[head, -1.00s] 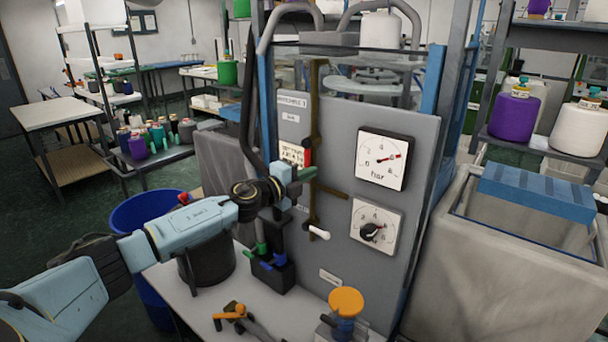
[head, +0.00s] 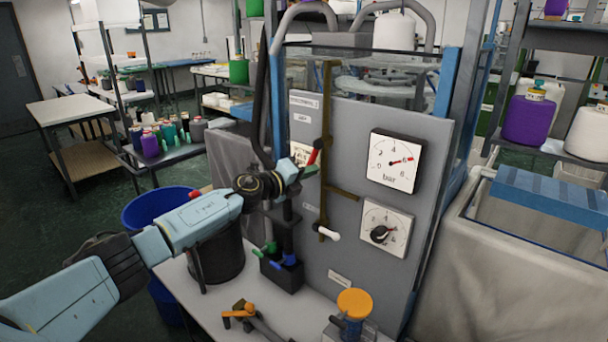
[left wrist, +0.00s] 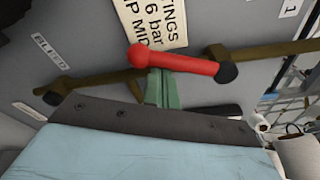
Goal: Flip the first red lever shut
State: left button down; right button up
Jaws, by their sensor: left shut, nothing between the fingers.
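The first red lever (head: 313,157) is on the upper part of the brown pipe on the grey panel. In the left wrist view the red lever (left wrist: 178,62) lies nearly crosswise to the view, its dark pivot end on the pipe at the right. My left gripper (head: 308,171) is at the lever, its green fingertips shut and empty. In the left wrist view the fingertips (left wrist: 161,88) are just below the lever's handle; I cannot tell whether they touch it. My right gripper is not in view.
A white-handled lever (head: 328,233) is lower on the pipe (head: 325,120). Two gauges (head: 395,162) are at the right of the panel (head: 350,120). An orange-handled valve (head: 240,314) and an orange knob (head: 355,301) are on the bench. A blue bin (head: 160,205) stands left.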

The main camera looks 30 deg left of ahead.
pick_arm(q)
jog(key=a+r+m+p, duration=0.1)
jog(key=m, duration=0.1)
jog(key=a+r+m+y+p, duration=0.1)
jog(key=a+m, duration=0.1)
jog(key=m, duration=0.1)
jog(key=w+a+r+m, duration=0.1)
jog(key=m, duration=0.2)
jog(key=shift+w+a+r+y+p, duration=0.1)
jog(key=shift+a+r+y+p, duration=0.2)
jog(key=shift+a+p, duration=0.1)
jog(key=shift+w+a+r+m+y+p, duration=0.15)
jog(key=shift+a+r+m+p, duration=0.1)
jog(key=shift+r+m+p, duration=0.3)
jog(key=shift+s+a+r+m+y+p, duration=0.1)
jog(key=shift+a+r+m+y+p, duration=0.1)
jog(key=shift+r+m+p, duration=0.35)
jog(key=shift+w, duration=0.1)
